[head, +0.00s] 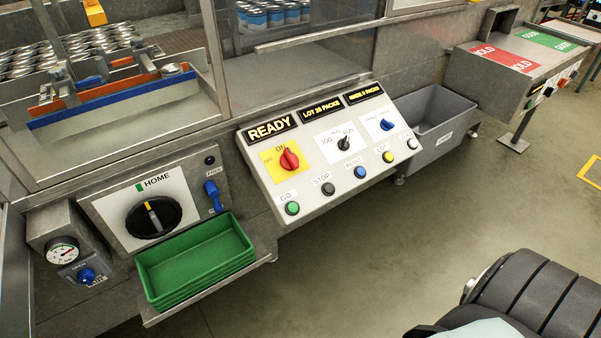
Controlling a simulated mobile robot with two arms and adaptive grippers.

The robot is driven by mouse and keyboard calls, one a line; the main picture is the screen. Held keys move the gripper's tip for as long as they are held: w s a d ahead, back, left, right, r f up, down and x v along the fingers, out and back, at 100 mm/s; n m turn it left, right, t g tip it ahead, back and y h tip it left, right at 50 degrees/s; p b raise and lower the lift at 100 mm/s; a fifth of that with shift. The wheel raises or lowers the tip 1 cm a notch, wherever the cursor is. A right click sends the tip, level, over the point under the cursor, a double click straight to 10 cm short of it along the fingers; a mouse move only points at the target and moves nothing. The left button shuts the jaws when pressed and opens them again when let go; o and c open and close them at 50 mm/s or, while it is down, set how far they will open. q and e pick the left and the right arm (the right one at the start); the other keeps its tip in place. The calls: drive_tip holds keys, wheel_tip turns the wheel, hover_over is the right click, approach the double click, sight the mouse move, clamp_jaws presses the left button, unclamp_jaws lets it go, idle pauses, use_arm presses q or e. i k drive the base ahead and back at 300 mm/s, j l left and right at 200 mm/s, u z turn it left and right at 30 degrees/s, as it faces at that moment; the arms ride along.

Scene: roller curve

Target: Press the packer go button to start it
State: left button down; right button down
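The packer's control panel (322,185) is a sloped grey box in the middle of the head view. Its green go button (292,208) sits at the lower left under a "GO" label, with nothing in front of it. A lit display (270,128) above reads "READY". A red rotary switch (289,159) on a yellow plate points up toward "ON". A black selector (344,143) appears turned toward "RUN". Neither of my grippers is in view.
Beside the go button are a black stop button (327,188) and a blue reset button (360,172). Green trays (195,262) stick out on a shelf to the left, below a black "HOME" dial (153,217). A grey bin (437,120) stands right. Floor before the panel is clear.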

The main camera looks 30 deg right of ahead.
sight(292, 208)
drive_tip(key=i+l, duration=0.1)
drive_tip(key=l, duration=0.35)
drive_tip(key=i+l, duration=0.15)
drive_tip(key=l, duration=0.25)
drive_tip(key=i+l, duration=0.1)
drive_tip(key=l, duration=0.35)
drive_tip(key=i+l, duration=0.1)
drive_tip(key=l, duration=0.35)
